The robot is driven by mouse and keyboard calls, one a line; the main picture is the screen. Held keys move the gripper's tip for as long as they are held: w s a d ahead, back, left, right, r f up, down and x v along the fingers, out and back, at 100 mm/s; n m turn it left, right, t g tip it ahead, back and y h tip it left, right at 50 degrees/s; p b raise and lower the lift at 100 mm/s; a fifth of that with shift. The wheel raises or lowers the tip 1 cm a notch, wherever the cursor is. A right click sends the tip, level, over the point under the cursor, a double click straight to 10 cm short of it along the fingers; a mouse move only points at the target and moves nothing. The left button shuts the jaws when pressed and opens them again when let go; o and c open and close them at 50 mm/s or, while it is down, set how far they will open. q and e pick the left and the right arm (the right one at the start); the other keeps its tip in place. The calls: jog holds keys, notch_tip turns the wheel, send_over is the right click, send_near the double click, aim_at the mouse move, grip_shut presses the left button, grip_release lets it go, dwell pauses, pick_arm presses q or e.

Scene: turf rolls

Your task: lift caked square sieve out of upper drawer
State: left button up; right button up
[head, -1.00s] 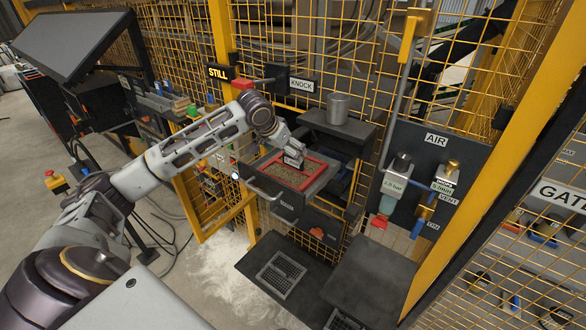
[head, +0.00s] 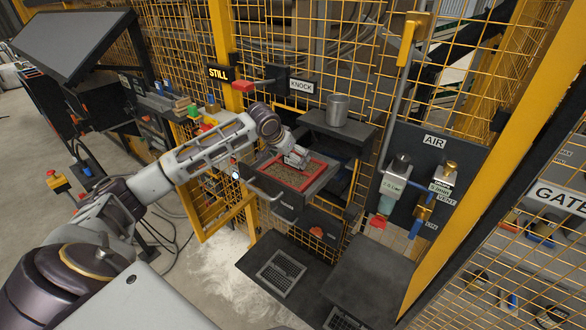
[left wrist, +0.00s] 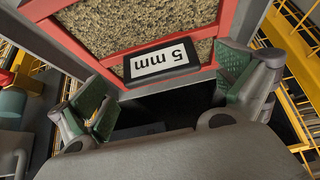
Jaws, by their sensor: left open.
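The square sieve (head: 289,176) has a red frame and a mesh caked with brown grit. It lies in the pulled-out upper drawer (head: 288,199) in the head view. My left gripper (head: 296,160) is at the sieve's far edge. In the left wrist view its green-padded fingers (left wrist: 165,95) are spread wide, one on each side of the tab, with nothing gripped. My right gripper is not seen.
A grey metal cup (head: 338,109) stands on the dark shelf above the drawer. A yellow mesh fence (head: 290,45) runs behind. A dark lower platform with a floor grate (head: 280,272) lies below. The air panel (head: 425,180) is to the right.

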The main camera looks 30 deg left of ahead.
pick_arm(q)
jog(key=shift+x, duration=1.35)
jog(key=shift+r, duration=0.1)
jog(key=c, duration=1.1)
jog(key=shift+c, duration=0.9)
jog(key=shift+a+r, duration=0.1)
jog(key=shift+r, duration=0.05)
